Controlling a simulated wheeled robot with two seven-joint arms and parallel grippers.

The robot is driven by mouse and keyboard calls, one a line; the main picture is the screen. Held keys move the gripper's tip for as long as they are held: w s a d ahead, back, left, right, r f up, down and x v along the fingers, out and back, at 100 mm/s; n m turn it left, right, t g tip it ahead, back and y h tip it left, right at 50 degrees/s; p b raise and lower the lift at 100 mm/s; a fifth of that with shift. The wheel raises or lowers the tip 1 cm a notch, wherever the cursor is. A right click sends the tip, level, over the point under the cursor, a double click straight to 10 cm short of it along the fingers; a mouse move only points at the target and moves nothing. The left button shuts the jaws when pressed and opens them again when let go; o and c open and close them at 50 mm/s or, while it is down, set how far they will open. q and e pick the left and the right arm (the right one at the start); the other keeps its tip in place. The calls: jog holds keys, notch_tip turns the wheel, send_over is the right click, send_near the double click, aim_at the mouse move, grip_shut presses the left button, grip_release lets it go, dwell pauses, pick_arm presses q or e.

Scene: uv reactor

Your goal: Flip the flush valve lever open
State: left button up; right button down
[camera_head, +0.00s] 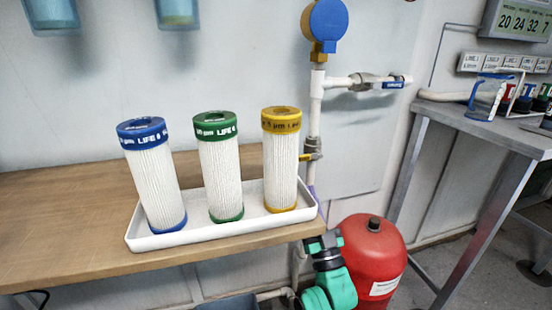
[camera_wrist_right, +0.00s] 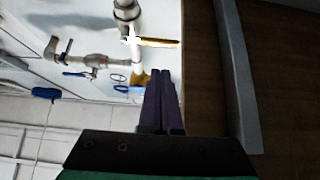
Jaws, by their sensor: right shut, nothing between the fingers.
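A small valve with a yellow lever (camera_head: 311,157) sits on the white vertical pipe, just right of the filter tray. A yellow lever (camera_wrist_right: 158,43) also shows in the right wrist view, pointing across the pipe just beyond the fingertips. Another valve with a blue handle (camera_head: 393,85) is on the side branch higher up. No readable label tells which is the flush valve. My right gripper (camera_head: 318,208) is below the yellow lever, beside the table corner. Its dark fingers (camera_wrist_right: 166,75) are shut, empty and apart from the lever. My left gripper is out of view.
The white tray (camera_head: 150,243) holds blue, green and yellow filter cartridges near the wooden table's (camera_head: 60,220) right edge, close to my right gripper. A red tank (camera_head: 372,250) stands behind my arm. A blue round gauge (camera_head: 325,24) tops the pipe. A grey bench (camera_head: 470,118) is at right.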

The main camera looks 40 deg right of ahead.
aim_at(301, 160)
jog(key=x, duration=0.9)
jog(key=shift+w+d+r, duration=0.2)
jog(key=shift+w+r, duration=0.05)
jog(key=shift+w+f, duration=0.1)
